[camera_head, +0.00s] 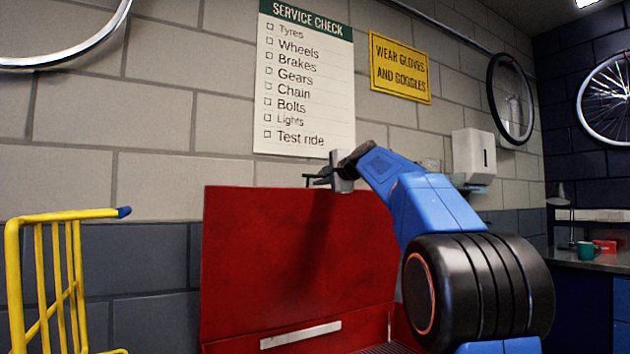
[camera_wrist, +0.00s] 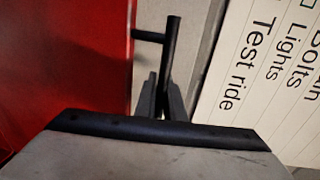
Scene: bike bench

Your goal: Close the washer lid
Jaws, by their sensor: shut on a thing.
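The red washer lid (camera_head: 270,250) stands raised and open, nearly upright, in the middle of the head view. In the wrist view the lid (camera_wrist: 65,60) fills the left side. A dark bar handle (camera_wrist: 170,50) stands out from the lid's edge on a short post. My gripper (camera_head: 318,180) is at the lid's top edge. In the wrist view my gripper (camera_wrist: 160,95) has its two fingers shut on the handle's bar, one on each side. Only a little of the washer's tub, with a dark grille (camera_head: 390,349), shows at the bottom; my arm hides its right side.
A yellow rail cart (camera_head: 65,217) stands at the left. A brick wall with a service check sign (camera_head: 305,80) and a yellow sign (camera_head: 400,67) is close behind the lid. A white dispenser (camera_head: 473,155) hangs at the right, before a bench with a green mug (camera_head: 587,250).

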